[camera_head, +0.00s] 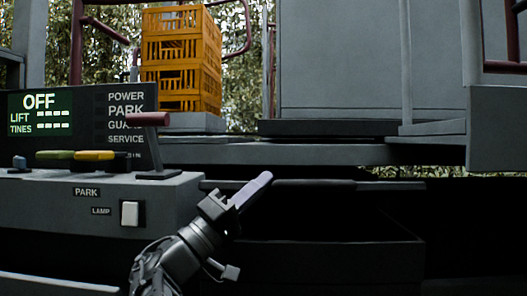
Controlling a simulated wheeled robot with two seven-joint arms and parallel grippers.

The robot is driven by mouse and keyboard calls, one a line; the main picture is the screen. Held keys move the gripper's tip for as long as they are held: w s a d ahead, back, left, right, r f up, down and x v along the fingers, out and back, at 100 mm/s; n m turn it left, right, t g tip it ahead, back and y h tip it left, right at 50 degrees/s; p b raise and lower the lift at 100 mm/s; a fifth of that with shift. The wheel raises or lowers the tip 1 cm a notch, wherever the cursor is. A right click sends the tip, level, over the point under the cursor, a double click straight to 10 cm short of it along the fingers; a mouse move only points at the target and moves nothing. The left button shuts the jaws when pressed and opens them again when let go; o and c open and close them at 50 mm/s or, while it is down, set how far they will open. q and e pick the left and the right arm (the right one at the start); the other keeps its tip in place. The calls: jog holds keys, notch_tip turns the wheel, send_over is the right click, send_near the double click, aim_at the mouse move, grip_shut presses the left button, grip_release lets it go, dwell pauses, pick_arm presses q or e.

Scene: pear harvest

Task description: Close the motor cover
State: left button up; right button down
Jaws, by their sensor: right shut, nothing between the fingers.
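My right gripper (252,190) reaches up from the bottom of the head view, its fingers together and empty. It points up and to the right, in front of a dark open bay (330,225) with a thin grey edge along its top. I cannot tell for certain which part is the motor cover. A large flat grey panel (370,60) stands upright behind the bay, above a grey ledge. The inside of the bay is too dark to make out. My left gripper is not in view.
A control console (60,205) stands at left with a screen reading OFF (40,112), a red-topped lever (150,120), coloured handles and a white lamp switch (130,213). Orange crates (181,75) are stacked behind. The console's right side is close to my right gripper.

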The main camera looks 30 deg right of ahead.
jog(key=f, duration=0.3)
jog(key=s+f, duration=0.1)
jog(key=f, duration=0.7)
jog(key=shift+s+a, duration=0.2)
jog(key=shift+a+f, duration=0.1)
jog(key=shift+f, duration=0.3)
notch_tip(320, 180, up, 12)
jog(key=p, duration=0.5)
send_over(261, 247)
jog(key=s+a, duration=0.2)
jog(key=shift+d+f, duration=0.15)
notch_tip(261, 247, down, 10)
jog(key=b, duration=0.4)
jog(key=shift+d+r, duration=0.2)
jog(key=shift+r, duration=0.05)
